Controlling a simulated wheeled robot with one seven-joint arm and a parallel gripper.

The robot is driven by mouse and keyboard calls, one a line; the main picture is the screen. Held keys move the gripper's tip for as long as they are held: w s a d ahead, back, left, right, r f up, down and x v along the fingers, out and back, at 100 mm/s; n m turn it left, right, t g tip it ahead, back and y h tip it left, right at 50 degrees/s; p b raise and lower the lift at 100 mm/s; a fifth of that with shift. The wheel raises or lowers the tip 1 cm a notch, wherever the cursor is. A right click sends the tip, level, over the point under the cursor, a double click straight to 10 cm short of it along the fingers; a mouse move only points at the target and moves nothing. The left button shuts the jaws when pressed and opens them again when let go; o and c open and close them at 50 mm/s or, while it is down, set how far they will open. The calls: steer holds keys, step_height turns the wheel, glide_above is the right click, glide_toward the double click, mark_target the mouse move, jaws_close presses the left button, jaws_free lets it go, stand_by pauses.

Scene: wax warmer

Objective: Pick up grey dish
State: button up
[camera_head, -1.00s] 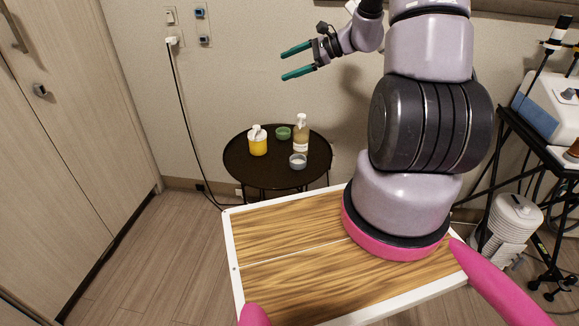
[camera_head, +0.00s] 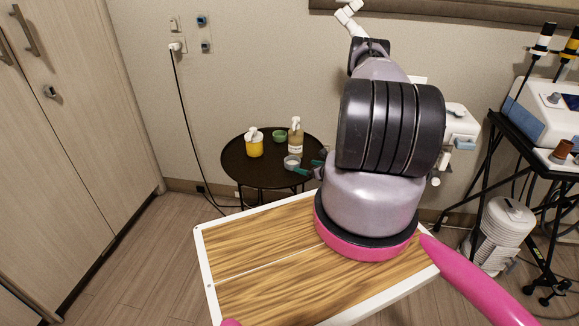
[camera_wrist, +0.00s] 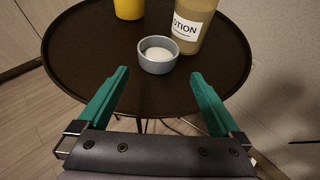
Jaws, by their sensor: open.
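The grey dish (camera_head: 291,163) is a small round bowl near the front right of the round dark table (camera_head: 236,165). In the wrist view the grey dish (camera_wrist: 146,62) holds something white and sits upright next to a lotion bottle. My gripper (camera_wrist: 156,88) is open and empty, with its two green fingers apart. The dish lies just beyond the fingertips, roughly centred between them and not touched. In the head view my gripper (camera_head: 314,168) shows just right of the dish, partly hidden by my arm.
The lotion bottle (camera_wrist: 190,25) stands close at the dish's right, behind it. A yellow bottle (camera_head: 254,147) stands at the left and a green bowl (camera_head: 280,136) at the back. The table's front and left are bare. A wall is at the right in the wrist view.

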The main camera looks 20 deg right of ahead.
mark_target(294, 163)
steer(key=x, duration=1)
steer(key=shift+a+r, duration=0.1)
steer(key=shift+a, duration=0.1)
steer(key=shift+s, duration=0.1)
steer(key=c, duration=1.3)
steer(key=shift+r, duration=0.1)
